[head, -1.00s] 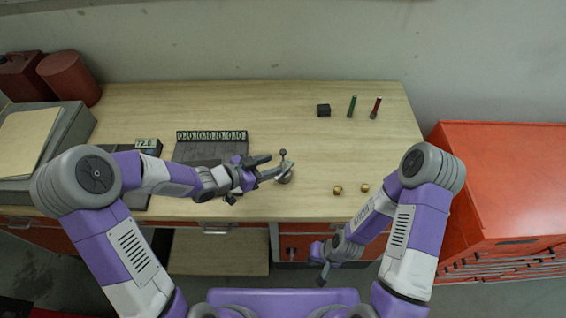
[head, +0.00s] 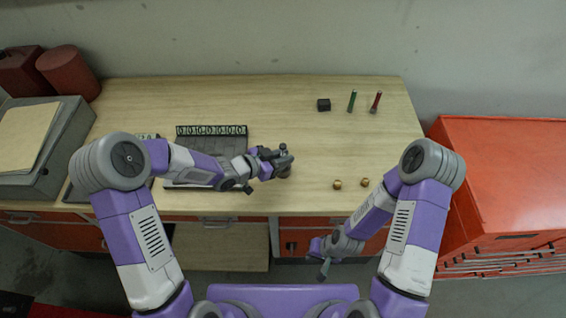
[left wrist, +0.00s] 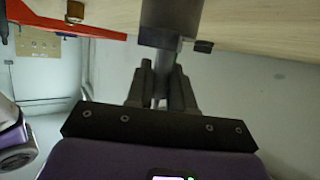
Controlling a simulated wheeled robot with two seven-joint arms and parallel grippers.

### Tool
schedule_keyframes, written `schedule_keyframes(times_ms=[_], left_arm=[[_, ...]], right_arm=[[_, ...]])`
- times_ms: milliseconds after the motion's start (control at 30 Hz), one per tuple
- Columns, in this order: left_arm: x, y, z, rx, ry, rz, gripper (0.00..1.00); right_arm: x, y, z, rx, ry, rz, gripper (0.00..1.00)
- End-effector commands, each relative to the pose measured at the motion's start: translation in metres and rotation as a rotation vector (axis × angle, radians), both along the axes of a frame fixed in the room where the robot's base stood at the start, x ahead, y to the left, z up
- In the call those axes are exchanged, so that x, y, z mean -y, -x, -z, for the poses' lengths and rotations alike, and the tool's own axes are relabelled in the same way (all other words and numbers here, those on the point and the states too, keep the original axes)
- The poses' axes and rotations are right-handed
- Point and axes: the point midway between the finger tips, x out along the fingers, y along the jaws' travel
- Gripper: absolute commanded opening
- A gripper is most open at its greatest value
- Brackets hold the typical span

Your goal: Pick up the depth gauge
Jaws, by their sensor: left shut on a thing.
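A small grey stemmed piece with a knob on top, which looks like the depth gauge (head: 284,171), stands at the middle of the wooden bench in the head view. My left gripper (head: 279,156) is shut on it and hides part of it. In the left wrist view, the two fingers (left wrist: 162,88) close on its thin grey stem, with a wider dark grey block (left wrist: 171,22) beyond them. Whether its base touches the bench is unclear. My right gripper (head: 323,262) hangs in front of the bench's edge; its jaw opening is unclear.
Two brass pieces (head: 337,184) (head: 364,182) lie right of the gauge. A black block (head: 323,105), a green stick (head: 352,101) and a red stick (head: 376,102) are at the back. A dark numbered tray (head: 211,131) lies left, partly under my arm. A red cabinet (head: 500,165) stands right.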

Motion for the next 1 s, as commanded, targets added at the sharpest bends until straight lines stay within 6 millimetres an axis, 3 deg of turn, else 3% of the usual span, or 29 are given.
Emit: schedule_keyframes(times_ms=[367, 800, 1000], left_arm=[[0.0, -0.001, -0.008, 0.005, 0.002, 0.001, 0.0], [0.0, -0.001, -0.089, 0.004, 0.002, 0.0, 0.0], [0.0, 0.0, -0.101, 0.001, 0.001, -0.001, 0.0]], right_arm=[[0.0, 0.0, -0.001, 0.0, 0.0, 0.0, 0.0], [0.0, 0.0, -0.021, 0.0, 0.0, 0.0, 0.0], [0.0, 0.0, -0.025, 0.0, 0.0, 0.0, 0.0]])
